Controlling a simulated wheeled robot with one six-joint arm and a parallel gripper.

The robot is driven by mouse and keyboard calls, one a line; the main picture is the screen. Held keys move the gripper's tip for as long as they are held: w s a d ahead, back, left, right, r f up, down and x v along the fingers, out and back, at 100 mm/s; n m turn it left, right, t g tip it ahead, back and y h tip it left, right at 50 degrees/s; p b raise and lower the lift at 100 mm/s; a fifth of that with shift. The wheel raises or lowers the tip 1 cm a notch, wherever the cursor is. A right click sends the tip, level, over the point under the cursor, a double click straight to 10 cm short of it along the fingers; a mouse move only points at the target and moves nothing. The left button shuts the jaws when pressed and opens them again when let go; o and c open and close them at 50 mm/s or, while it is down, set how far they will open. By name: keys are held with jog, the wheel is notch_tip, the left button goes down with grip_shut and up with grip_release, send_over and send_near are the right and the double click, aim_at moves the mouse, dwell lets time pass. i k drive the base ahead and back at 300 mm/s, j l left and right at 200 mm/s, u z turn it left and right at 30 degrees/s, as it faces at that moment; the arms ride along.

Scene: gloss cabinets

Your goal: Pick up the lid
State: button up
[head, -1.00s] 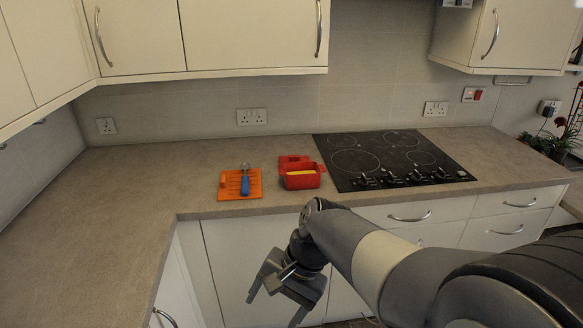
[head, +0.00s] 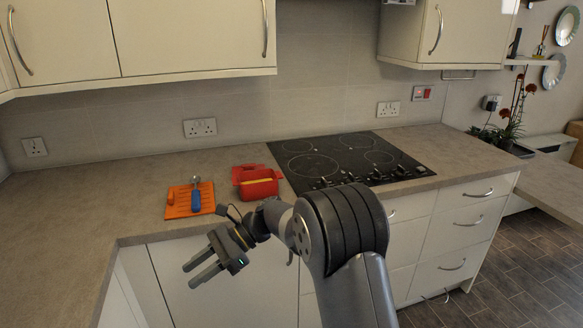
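A red box (head: 262,189) with something yellow (head: 257,181) inside stands on the worktop, left of the hob. A flat red piece (head: 243,171) shows at its back edge and looks like the lid; I cannot tell whether it is attached or lies behind the box. My gripper (head: 190,274) is in front of the worktop's front edge, below and left of the box. Its two fingers point left and are apart, with nothing between them.
An orange board (head: 178,205) with a blue-handled utensil (head: 196,199) lies left of the box. A black hob (head: 345,158) is to the right. Wall cabinets (head: 190,35) hang above. The worktop (head: 75,200) at the left is bare.

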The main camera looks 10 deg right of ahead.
aim_at(243, 168)
jog(key=z, duration=1.35)
jog(key=i+z, duration=0.1)
jog(key=z, duration=1.3)
jog(key=j+z, duration=0.1)
jog(key=z, duration=1.25)
jog(key=j+z, duration=0.1)
jog(key=z, duration=1.25)
jog(key=k+j+z, duration=0.1)
jog(key=z, duration=0.25)
jog(key=k+z, duration=0.2)
jog(key=z, duration=0.15)
jog(key=k+u, duration=0.3)
jog(key=k+j+u, duration=0.25)
jog(key=k+u, duration=0.1)
jog(key=u, duration=1.15)
jog(key=k+j+u, duration=0.1)
jog(key=u, duration=0.5)
jog(key=j+u, duration=0.15)
jog(key=u, duration=0.45)
jog(key=j+u, duration=0.1)
jog(key=u, duration=0.55)
jog(key=j+u, duration=0.15)
jog(key=u, duration=0.45)
jog(key=j+u, duration=0.1)
jog(key=u, duration=0.5)
jog(key=j+u, duration=0.1)
jog(key=u, duration=0.55)
jog(key=i+l, duration=0.05)
